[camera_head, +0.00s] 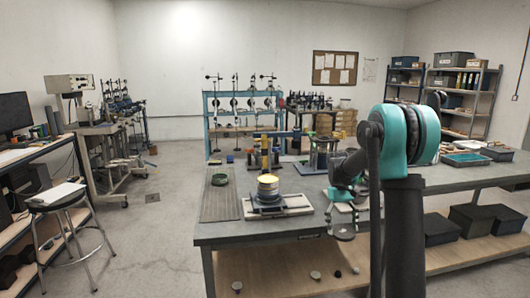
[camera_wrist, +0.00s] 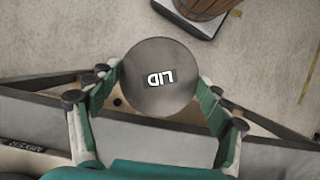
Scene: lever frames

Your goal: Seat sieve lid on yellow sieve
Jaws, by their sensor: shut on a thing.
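The sieve lid (camera_wrist: 158,92) is a round grey disc with a white LID label, which reads upside down in the wrist view. My gripper (camera_wrist: 160,78) is shut on the lid's rim, one green finger at each side. In the head view the lid (camera_head: 344,234) hangs under my gripper (camera_head: 343,222), near the workbench's front edge. The yellow sieve (camera_head: 268,180) tops a round stack on a dark base, left of my gripper and apart from the lid.
The workbench (camera_head: 225,232) carries a grey mat (camera_head: 220,204) with a dark green round pan (camera_head: 220,179) left of the stack. A blue-and-yellow upright device (camera_head: 265,152) stands behind the stack. Dark bins (camera_head: 442,229) sit on the lower shelf.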

